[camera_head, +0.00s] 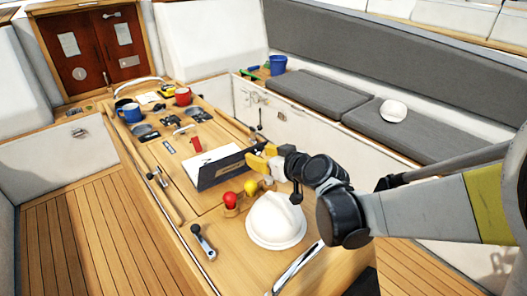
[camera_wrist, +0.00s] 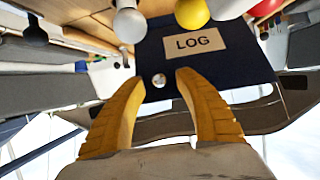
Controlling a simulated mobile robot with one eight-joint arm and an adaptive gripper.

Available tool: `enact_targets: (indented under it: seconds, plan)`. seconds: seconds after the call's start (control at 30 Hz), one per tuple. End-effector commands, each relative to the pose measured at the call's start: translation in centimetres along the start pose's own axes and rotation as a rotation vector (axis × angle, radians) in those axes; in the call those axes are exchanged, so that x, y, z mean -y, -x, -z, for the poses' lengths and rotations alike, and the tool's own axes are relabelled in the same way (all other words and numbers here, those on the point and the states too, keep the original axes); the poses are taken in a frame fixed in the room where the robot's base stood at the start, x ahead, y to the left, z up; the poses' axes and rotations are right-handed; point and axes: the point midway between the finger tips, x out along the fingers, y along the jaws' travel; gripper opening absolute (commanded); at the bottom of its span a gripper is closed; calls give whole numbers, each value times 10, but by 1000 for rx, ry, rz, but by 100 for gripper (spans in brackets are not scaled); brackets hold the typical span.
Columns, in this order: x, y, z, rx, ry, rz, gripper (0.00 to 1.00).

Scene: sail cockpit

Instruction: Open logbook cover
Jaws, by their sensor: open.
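The logbook has a dark navy cover (camera_head: 222,171) that stands tilted up along the front side of its white pages (camera_head: 208,158). In the wrist view the cover (camera_wrist: 240,72) faces me, with a tan LOG label (camera_wrist: 194,43) and a small round metal stud between my fingertips. My gripper (camera_head: 257,159) has yellow fingers and is at the right end of the cover. In the wrist view my gripper (camera_wrist: 161,80) is open, its two fingers apart at the cover's edge. Whether a finger touches the cover cannot be told. The pages are hidden in the wrist view.
A red knob (camera_head: 230,200), a yellow knob (camera_head: 251,187) and a white helmet (camera_head: 277,221) stand close in front of the cover. A winch handle (camera_head: 203,242) lies near the table's left edge. Mugs and small tools crowd the far end. Grey seats are on the right.

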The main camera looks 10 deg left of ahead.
Motion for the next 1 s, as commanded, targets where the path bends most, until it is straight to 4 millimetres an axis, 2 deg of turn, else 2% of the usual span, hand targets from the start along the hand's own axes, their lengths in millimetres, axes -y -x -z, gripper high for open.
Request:
enact_targets:
  seconds: [0.2, 0.27, 0.33, 0.37, 0.67, 0.77, 1.0]
  plan:
    - [0, 0, 0, 0, 0, 0, 40]
    - [0, 0, 0, 0, 0, 0, 23]
    - [0, 0, 0, 0, 0, 0, 2]
    - [0, 0, 0, 0, 0, 0, 0]
    - [0, 0, 2, 6, 1, 1, 0]
    - [1, -3, 11, 46, 3, 5, 0]
    - [1, -21, 39, 265, 3, 5, 0]
